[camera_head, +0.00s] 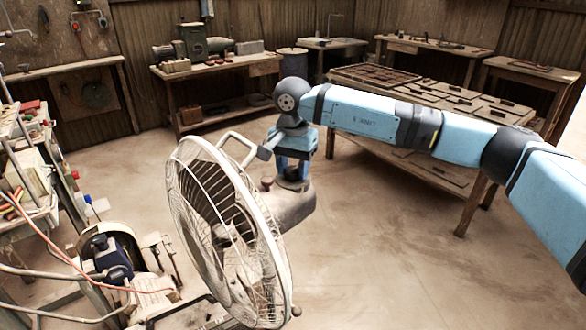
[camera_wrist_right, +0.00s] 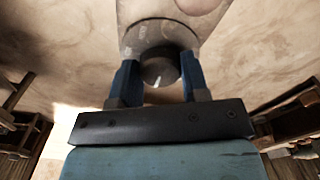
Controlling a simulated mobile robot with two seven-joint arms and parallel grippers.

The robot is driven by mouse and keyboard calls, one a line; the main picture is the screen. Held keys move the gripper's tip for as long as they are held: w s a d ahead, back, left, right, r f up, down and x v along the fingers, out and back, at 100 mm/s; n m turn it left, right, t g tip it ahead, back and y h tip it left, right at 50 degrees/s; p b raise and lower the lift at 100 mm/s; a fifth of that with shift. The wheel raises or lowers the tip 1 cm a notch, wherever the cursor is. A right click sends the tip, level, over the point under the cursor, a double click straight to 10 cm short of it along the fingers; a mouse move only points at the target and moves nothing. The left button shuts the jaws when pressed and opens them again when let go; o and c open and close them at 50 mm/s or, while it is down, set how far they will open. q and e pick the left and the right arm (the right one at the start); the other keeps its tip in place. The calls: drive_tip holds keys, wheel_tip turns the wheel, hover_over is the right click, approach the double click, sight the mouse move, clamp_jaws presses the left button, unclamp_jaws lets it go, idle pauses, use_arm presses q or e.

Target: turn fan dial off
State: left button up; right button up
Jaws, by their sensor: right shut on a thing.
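A grey wire-cage fan (camera_head: 185,215) stands in the left middle of the head view, with a rounded pale motor housing (camera_head: 288,207) behind it. My right gripper (camera_head: 293,170) reaches down from above onto the top of this housing. In the right wrist view a dark round dial (camera_wrist_right: 158,70) with a pale mark sits between the two blue fingers of the gripper (camera_wrist_right: 160,76). The fingers are shut on the dial, one on each side. In the head view the gripper mostly hides the dial. My left gripper is not in view.
A cluttered bench (camera_head: 35,205) and a grinder-like machine (camera_head: 115,258) stand at the left. A wooden table (camera_head: 440,175) with flat panels stands behind my right arm. More workbenches (camera_head: 215,72) line the walls. The floor at the lower right is clear.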

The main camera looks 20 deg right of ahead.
sight(293, 169)
idle(0.5)
drive_tip(key=o, duration=0.9)
drive_tip(key=shift+o, duration=0.2)
wheel_tip(293, 169, up, 14)
drive_tip(key=shift+f, duration=0.15)
